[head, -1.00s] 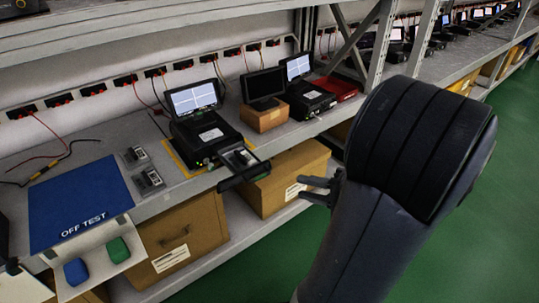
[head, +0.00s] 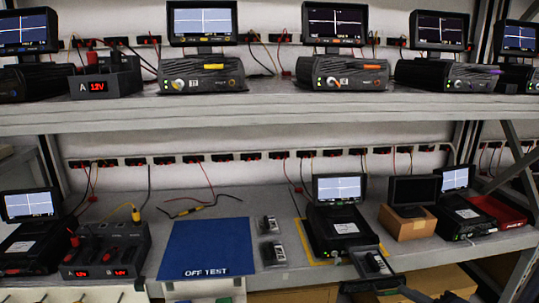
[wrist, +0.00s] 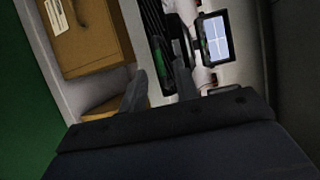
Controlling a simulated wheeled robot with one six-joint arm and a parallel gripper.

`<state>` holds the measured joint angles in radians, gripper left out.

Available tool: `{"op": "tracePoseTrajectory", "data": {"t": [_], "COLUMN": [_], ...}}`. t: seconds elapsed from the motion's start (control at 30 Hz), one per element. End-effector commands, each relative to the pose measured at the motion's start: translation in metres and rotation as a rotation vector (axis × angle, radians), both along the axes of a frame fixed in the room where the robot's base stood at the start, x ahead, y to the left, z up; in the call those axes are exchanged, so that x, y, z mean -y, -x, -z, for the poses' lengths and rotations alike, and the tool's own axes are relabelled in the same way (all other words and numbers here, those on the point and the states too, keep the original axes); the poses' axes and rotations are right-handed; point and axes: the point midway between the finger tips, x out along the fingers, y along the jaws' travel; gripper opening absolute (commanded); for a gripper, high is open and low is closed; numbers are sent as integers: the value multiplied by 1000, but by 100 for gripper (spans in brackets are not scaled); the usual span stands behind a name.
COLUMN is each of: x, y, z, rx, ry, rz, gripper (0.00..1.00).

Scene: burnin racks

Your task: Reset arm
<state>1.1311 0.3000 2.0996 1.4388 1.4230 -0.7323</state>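My gripper (wrist: 160,90) shows in the wrist view, its two dark fingers apart with nothing seen between them. Beyond it are a lit screen (wrist: 216,38) and a brown box (wrist: 88,32), seen tilted. In the head view the arm is mostly out of the picture; a small dark part at the bottom right may be mine, but I cannot tell. A black tester (head: 340,228) with a lit screen stands on the lower shelf, and its tray (head: 372,264) is pulled out at the front.
A blue OFF TEST mat (head: 205,245) lies on the lower shelf (head: 275,205), with two small modules (head: 270,240) right of it. A power unit (head: 105,250) stands at left. Several testers with screens line the upper shelf (head: 270,108). A red tray (head: 500,212) is at right.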

Motion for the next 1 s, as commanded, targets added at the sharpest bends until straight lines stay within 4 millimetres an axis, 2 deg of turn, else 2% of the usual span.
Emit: {"op": "tracePoseTrajectory", "data": {"t": [0.2,0.4,0.77,1.0], "x": [-9,-9,-8,-6], "y": [-18,-25,-24,-14], "z": [5,4,4,3], "rx": [-1,0,0,-1], "ry": [0,-1,0,1], "rz": [-2,0,1,3], "gripper": [30,30,30,30]}}
